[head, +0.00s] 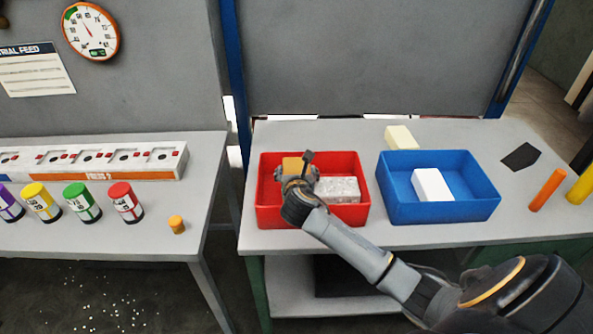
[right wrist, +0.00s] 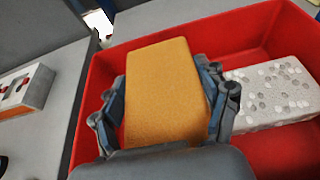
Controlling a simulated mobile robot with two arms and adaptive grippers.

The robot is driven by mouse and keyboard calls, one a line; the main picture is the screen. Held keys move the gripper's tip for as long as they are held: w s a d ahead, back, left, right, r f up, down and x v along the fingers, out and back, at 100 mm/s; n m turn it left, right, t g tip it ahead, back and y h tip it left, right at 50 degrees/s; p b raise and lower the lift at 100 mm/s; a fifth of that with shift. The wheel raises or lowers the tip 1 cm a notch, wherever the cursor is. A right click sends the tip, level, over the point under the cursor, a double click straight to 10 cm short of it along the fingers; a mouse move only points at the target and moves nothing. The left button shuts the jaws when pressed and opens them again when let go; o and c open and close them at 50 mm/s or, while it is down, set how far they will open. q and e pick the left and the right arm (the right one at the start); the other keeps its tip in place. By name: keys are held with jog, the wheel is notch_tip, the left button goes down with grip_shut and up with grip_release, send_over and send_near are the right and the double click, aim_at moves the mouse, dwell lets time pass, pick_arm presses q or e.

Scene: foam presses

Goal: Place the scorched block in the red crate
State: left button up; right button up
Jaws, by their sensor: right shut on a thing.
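The scorched block looks orange-brown (right wrist: 167,92) and is held between the fingers of my right gripper (right wrist: 165,110). In the head view the block (head: 293,165) shows over the left part of the red crate (head: 262,210). My right gripper (head: 297,180) is shut on it, inside the crate's outline. Whether the block touches the crate floor cannot be told. A speckled grey-white block (head: 338,190) lies in the crate's right part and also shows in the right wrist view (right wrist: 278,92). My left gripper is not in view.
A blue crate (head: 440,213) with a white block (head: 431,184) stands to the right. A cream block (head: 400,138) lies behind it. A dark flat piece (head: 521,156) and an orange cylinder (head: 547,190) are farther right. Several coloured canisters stand on the left table (head: 150,228).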

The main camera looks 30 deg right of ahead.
jog(key=shift+f, duration=0.3)
jog(key=shift+s+f, duration=0.15)
jog(key=shift+f, duration=0.2)
jog(key=o, duration=1)
jog(key=shift+a+f, duration=0.1)
jog(key=shift+f, duration=0.05)
jog(key=shift+o, duration=0.2)
jog(key=shift+s+f, duration=0.1)
jog(key=shift+r, duration=0.4)
jog(key=shift+s+a+r, duration=0.2)
jog(key=r+b+v, duration=0.1)
jog(key=v, duration=1)
